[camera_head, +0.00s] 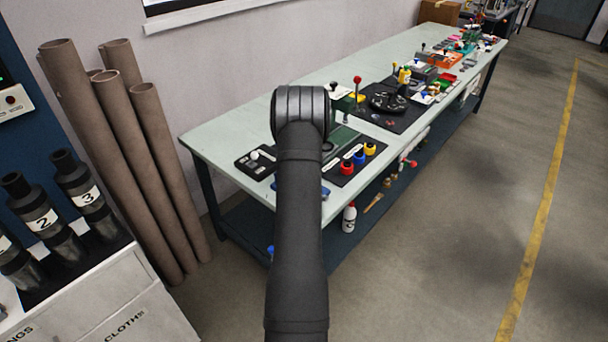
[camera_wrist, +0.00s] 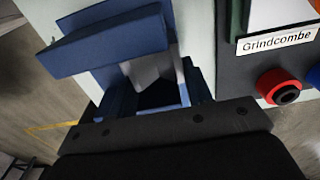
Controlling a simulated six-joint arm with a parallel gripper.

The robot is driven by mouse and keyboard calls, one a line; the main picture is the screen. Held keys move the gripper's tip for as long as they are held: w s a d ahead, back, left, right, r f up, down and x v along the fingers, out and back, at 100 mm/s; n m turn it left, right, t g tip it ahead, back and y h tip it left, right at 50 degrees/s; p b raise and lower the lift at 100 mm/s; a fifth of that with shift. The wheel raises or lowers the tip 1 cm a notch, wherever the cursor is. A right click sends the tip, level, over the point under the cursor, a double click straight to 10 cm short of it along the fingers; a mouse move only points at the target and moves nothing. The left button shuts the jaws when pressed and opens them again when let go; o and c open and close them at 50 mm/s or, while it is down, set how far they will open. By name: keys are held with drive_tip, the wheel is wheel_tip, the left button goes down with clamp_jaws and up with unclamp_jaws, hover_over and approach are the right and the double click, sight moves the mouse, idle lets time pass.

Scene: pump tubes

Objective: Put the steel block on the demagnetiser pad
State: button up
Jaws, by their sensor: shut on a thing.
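In the wrist view my gripper (camera_wrist: 156,84) has its two blue fingers closed about a pale grey piece (camera_wrist: 152,70), which looks like the steel block. Its lower part is in shadow and its full shape is hidden. A blue slab (camera_wrist: 105,46) lies just beyond the left finger; I cannot tell whether they touch. In the head view my own arm covers the gripper and the block. A small blue thing shows beside the arm at the bench edge. I cannot pick out the demagnetiser pad for certain in either view.
The long pale green bench (camera_head: 222,130) carries a dark tray (camera_head: 247,167) with a white knob, red, blue and yellow knobs (camera_head: 347,168), a red-topped lever (camera_head: 357,80) and a black mat farther back. A "Grindcombe" label (camera_wrist: 277,40) and red knob (camera_wrist: 279,86) are right of my gripper.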

drive_tip(key=shift+r, duration=3.4)
drive_tip(key=shift+w, duration=0.1)
drive_tip(key=w+r, duration=0.5)
approach(261, 162)
drive_tip(key=d, duration=0.1)
drive_tip(key=d+f, duration=0.1)
drive_tip(key=d, duration=0.1)
drive_tip(key=d+f, duration=0.1)
drive_tip(key=d, duration=0.1)
drive_tip(key=shift+w+d, duration=0.2)
drive_tip(key=shift+w, duration=0.05)
drive_tip(key=shift+f, duration=2)
